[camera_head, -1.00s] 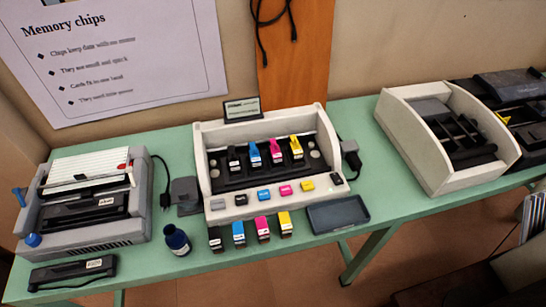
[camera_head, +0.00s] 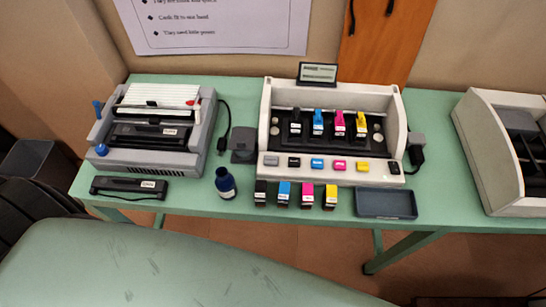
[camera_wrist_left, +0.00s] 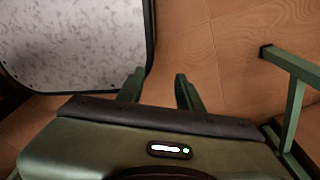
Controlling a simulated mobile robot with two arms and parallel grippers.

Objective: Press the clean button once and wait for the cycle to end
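The white printer machine (camera_head: 268,115) stands on the green table with a row of buttons along its front panel. From left to right these are a grey button (camera_head: 271,160), a black button (camera_head: 294,162), a blue button (camera_head: 317,163), a magenta button (camera_head: 340,165) and a yellow button (camera_head: 363,166). A black switch (camera_head: 394,168) is at the right end. The labels are too small to read, so I cannot tell which is the clean button. A small display (camera_head: 317,71) stands behind the machine. My left gripper (camera_wrist_left: 158,90) is open and empty over the floor. My right gripper is not in view.
Several ink cartridges (camera_head: 307,196), a dark blue bottle (camera_head: 225,184) and a grey tray (camera_head: 386,204) lie along the front of the table (camera_head: 180,200). A grey device (camera_head: 150,158) is at left; another white machine (camera_head: 480,130) is at right.

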